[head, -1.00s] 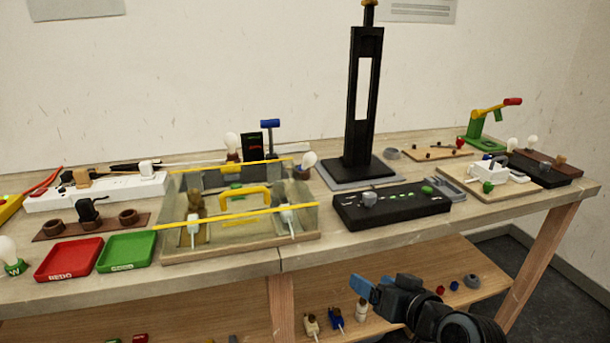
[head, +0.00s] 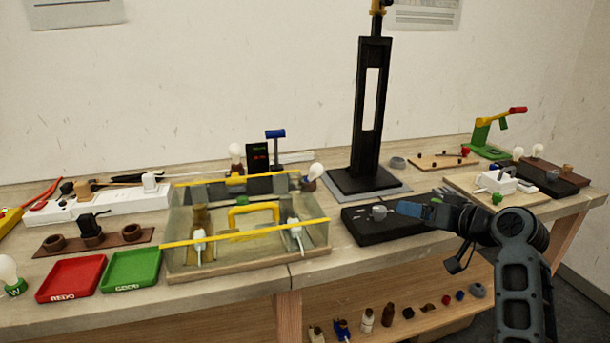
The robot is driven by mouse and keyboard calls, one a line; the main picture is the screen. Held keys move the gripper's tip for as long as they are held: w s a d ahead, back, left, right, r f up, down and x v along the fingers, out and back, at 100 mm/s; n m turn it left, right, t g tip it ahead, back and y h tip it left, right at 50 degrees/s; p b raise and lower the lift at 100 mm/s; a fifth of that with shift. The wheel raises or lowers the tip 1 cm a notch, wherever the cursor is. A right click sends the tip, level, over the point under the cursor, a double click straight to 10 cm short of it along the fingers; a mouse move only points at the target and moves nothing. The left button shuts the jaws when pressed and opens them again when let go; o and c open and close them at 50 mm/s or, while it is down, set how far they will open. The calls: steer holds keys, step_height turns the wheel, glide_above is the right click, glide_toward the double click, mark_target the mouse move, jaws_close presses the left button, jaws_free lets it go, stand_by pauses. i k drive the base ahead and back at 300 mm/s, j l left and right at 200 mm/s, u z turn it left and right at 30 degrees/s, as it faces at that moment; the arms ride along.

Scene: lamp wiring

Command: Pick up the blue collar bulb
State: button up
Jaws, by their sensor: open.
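Several white bulbs stand on the workbench (head: 225,285). One bulb (head: 315,170) leans at the back right corner of the clear yellow-barred box; its collar looks dark. Another bulb (head: 236,151) stands behind the box. Two bulbs stand at the right, a left one (head: 518,153) and a right one (head: 538,150). A bulb (head: 7,270) at the far left has a green collar marked W. I cannot make out a blue collar on any of them. My gripper (head: 422,212), with blue fingers, is open and empty over the right part of the black panel, apart from every bulb.
The clear box (head: 175,230) has a yellow handle. A tall black stand (head: 369,120) rises behind the black panel (head: 365,226). Red (head: 70,278) and green (head: 130,268) trays lie at the left. A lower shelf (head: 360,300) holds several small parts.

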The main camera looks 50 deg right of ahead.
mark_target(315, 170)
steer(key=i, duration=0.85)
